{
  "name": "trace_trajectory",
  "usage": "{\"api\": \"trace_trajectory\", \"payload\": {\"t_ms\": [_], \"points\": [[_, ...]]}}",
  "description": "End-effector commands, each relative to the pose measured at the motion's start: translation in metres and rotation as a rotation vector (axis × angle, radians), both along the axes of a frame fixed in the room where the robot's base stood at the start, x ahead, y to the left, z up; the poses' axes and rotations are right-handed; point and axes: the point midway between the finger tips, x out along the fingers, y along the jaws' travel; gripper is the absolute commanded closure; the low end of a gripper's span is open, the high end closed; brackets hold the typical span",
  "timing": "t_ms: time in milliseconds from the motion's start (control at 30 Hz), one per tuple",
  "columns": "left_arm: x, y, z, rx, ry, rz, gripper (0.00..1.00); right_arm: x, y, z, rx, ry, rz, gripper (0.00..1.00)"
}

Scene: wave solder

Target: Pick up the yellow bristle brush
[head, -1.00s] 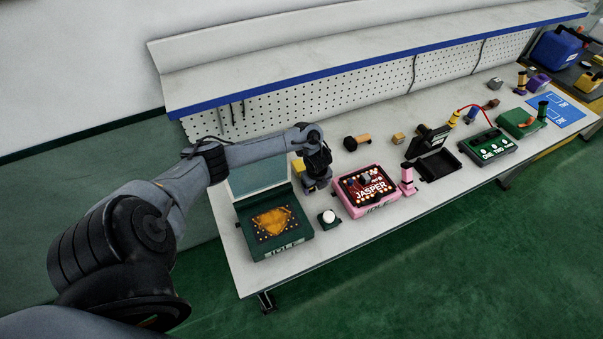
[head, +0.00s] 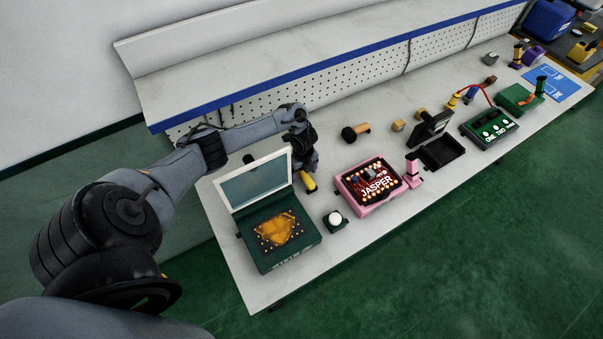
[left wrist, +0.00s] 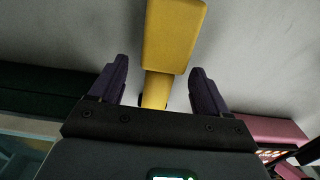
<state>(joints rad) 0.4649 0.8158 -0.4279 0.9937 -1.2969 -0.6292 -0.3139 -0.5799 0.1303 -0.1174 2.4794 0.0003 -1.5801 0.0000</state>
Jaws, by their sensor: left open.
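The yellow brush (head: 309,183) lies on the workbench behind the green box and shows just below my left gripper (head: 308,165) in the head view. In the left wrist view the brush has a wide yellow block (left wrist: 172,38) and a narrower yellow part running back between the fingers. My left gripper (left wrist: 157,70) is open, with one dark purple finger on each side of the narrow part and gaps visible. No bristles can be made out. My right gripper is not in view.
A dark green box (head: 285,255) with a raised lid stands in front of the gripper. A white-topped button (head: 334,218) and a pink JASPER box (head: 352,199) are to its right. A blue-edged shelf (head: 300,75) runs overhead.

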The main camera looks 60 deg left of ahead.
Motion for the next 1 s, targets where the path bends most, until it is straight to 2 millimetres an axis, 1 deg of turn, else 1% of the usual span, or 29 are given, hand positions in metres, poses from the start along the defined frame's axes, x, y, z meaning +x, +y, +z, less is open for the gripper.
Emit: {"api": "trace_trajectory", "payload": {"t_ms": [33,133,400,433,800,1000], "points": [[-0.0003,-0.0001,-0.005,0.0,0.001,0.0,0.23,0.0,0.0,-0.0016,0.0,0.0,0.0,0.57],[-0.0001,-0.0001,-0.0095,0.0,0.0,0.001,0.23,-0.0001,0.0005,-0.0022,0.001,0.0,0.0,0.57],[0.0,0.0002,-0.0108,0.001,0.0,0.0,0.23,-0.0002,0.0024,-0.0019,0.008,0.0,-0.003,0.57],[0.0,0.0002,-0.0108,0.001,0.0,0.0,0.25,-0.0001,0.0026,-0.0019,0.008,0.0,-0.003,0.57],[-0.0001,0.0004,-0.0106,0.001,0.0,0.0,0.82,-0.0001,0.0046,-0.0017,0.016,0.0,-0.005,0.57],[0.0002,0.0005,-0.0102,0.001,-0.001,0.0,0.82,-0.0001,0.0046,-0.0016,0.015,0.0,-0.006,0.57]]}}
